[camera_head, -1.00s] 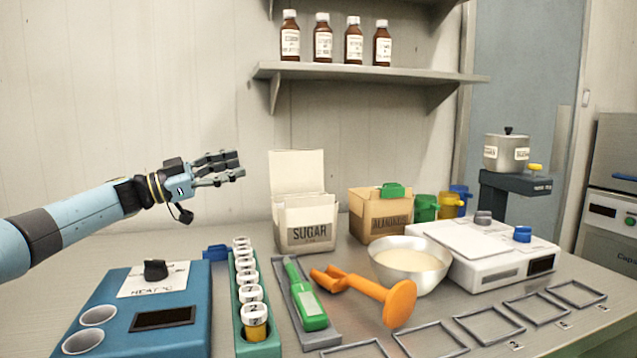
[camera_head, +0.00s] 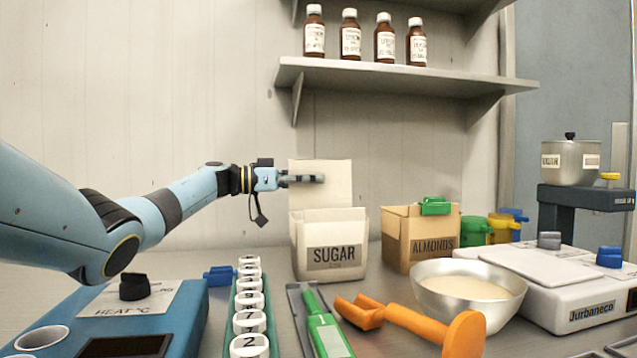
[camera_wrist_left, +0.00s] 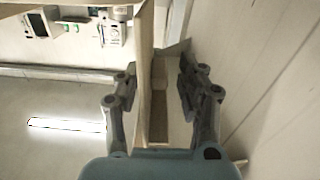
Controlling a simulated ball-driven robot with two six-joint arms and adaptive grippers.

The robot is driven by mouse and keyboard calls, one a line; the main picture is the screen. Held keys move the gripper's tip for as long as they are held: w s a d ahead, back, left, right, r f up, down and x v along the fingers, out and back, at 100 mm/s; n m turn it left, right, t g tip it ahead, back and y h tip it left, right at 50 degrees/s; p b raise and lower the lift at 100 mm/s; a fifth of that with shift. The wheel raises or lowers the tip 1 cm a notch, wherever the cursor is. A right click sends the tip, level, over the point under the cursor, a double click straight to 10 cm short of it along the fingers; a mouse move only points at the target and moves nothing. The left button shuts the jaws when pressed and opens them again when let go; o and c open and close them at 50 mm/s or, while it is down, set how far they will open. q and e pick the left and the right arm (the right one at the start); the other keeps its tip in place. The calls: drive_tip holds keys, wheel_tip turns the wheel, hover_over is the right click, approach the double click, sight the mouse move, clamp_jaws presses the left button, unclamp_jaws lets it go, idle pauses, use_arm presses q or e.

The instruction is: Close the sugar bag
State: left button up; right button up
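The white sugar bag (camera_head: 300,262) stands upright on the table in the middle of the head view, its top open. Its tall back flap (camera_head: 338,192) stands up behind the opening. My left gripper (camera_head: 318,179) comes in from the left at the flap, above the bag's left side. In the left wrist view the gripper (camera_wrist_left: 158,95) has its fingers spread, and the pale flap (camera_wrist_left: 145,50) shows edge-on between them; I cannot tell whether either finger touches it. A blue clip (camera_head: 220,276) lies left of the bag. My right gripper is out of view.
The almonds bag (camera_head: 398,255) with a green clip (camera_head: 435,206) stands to the right. A shelf (camera_head: 400,78) hangs above.

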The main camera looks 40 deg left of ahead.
use_arm(q)
drive_tip(key=shift+w+d, duration=0.35)
drive_tip(key=shift+w, duration=0.05)
drive_tip(key=shift+w+d, duration=0.15)
drive_tip(key=shift+w, duration=0.05)
clamp_jaws()
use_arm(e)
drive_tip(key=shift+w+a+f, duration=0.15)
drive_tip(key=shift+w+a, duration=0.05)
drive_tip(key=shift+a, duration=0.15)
